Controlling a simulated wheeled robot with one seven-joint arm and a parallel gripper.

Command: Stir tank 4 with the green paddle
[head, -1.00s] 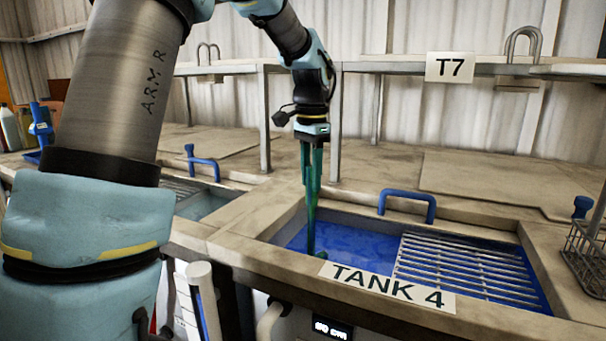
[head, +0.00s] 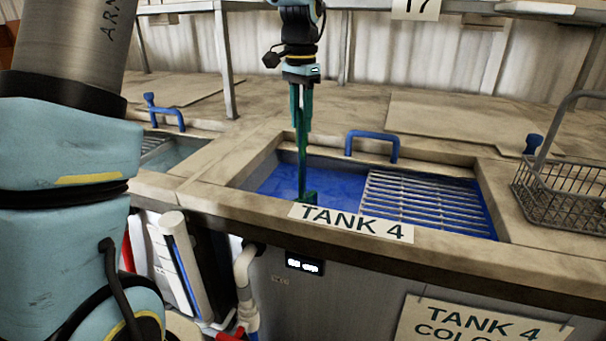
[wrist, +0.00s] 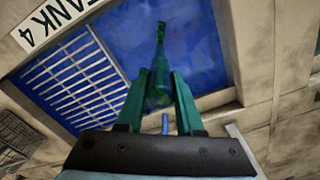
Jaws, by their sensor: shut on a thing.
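Tank 4 (head: 243,183) is set in the stone-coloured counter, with blue liquid (head: 335,180) on its left side and a metal slatted rack (head: 420,200) on its right. My gripper (head: 301,118) points down above the left part of the tank, shut on the green paddle (head: 303,165). The paddle hangs roughly upright, its lower end at the liquid near the front wall; I cannot tell how deep it reaches. In the wrist view the paddle (wrist: 160,45) extends from between my green fingers (wrist: 160,88) over the blue liquid.
A blue handle (head: 372,136) stands at the tank's back edge. A wire basket (head: 560,190) sits on the counter at the right. Another tank (head: 178,152) lies to the left. A shelf post (head: 223,65) stands behind my arm. The TANK 4 label (head: 350,222) is on the front rim.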

